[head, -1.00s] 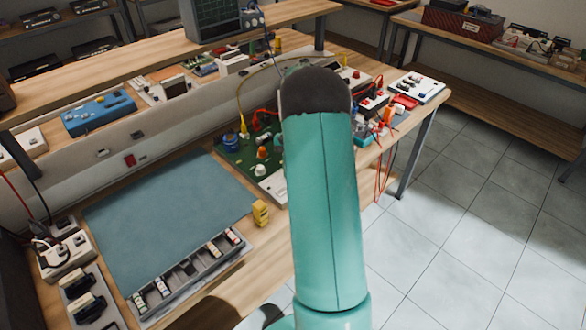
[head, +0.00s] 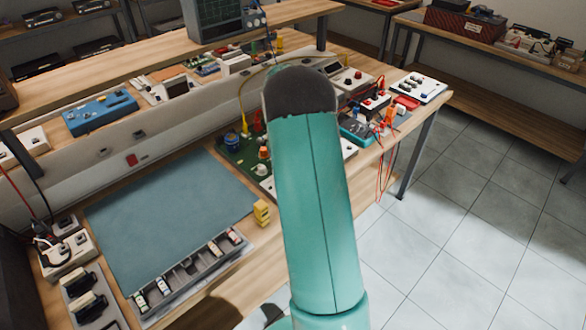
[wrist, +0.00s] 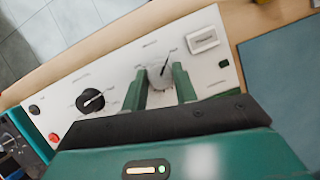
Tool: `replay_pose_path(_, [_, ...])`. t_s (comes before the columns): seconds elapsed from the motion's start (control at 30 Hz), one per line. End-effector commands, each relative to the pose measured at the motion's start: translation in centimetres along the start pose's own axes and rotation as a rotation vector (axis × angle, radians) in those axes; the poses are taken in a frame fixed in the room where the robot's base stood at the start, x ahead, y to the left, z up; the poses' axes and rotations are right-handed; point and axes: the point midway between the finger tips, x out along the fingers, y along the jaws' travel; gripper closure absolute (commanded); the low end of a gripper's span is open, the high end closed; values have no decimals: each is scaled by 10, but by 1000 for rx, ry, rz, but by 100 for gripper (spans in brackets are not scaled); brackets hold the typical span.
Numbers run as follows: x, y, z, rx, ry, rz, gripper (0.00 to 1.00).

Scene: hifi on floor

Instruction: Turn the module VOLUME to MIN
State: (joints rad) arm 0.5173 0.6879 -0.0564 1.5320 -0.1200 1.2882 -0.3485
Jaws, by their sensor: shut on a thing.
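The module is a white panel (wrist: 115,68) across the wrist view, with small printed marks too blurred to read. My gripper (wrist: 160,82) has its two green fingers on either side of a light grey knob (wrist: 159,73) and is shut on it. A thin dark pointer line shows at the knob's top, towards the upper right. A black knob (wrist: 91,100) with a white line sits to the left on the panel, apart from my fingers. In the head view my arm hides the gripper and most of the panel; a white corner (head: 349,148) shows beside it.
A green circuit board (head: 232,152) and red cables (head: 385,165) are near my arm.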

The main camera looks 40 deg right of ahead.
Motion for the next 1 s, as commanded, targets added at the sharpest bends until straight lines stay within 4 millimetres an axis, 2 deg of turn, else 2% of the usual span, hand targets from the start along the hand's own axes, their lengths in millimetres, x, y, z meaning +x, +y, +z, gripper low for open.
replay_pose_path(0.43, [-1,0,0,-11,3,6,94])
replay_pose_path(0.47, [-1,0,0,-11,3,6,68])
replay_pose_path(0.57, [0,0,0,-11,2,6,50])
replay_pose_path(0.87, [-1,0,0,-10,1,5,50])
replay_pose_path(1.0, [-13,0,-1,-10,4,6,50])
